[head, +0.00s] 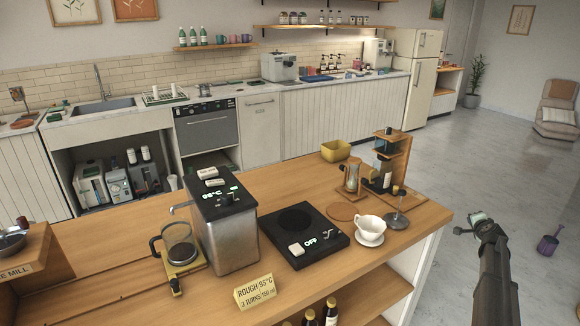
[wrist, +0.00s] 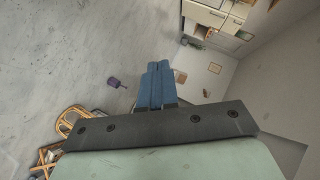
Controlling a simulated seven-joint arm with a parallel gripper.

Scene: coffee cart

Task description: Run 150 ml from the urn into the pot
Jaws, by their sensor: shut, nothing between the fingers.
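The urn (head: 232,240) is a steel box with a black top and a lit display that seems to read 95°C. It stands on the wooden counter at centre left. Its tap (head: 180,208) sticks out to the left. The pot (head: 180,243) is a glass jug with a dark handle, standing beside the urn near the tap on a yellowish base. I cannot make out any liquid in it. My gripper (head: 468,228) is off the counter's right end, far from both. In the wrist view its blue fingers (wrist: 155,86) are together and empty, over the floor.
A sign (head: 254,292) reads "ROUGH·95°C 3 TURNS/150 ml". A black hot plate (head: 303,236) showing OFF lies right of the urn.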

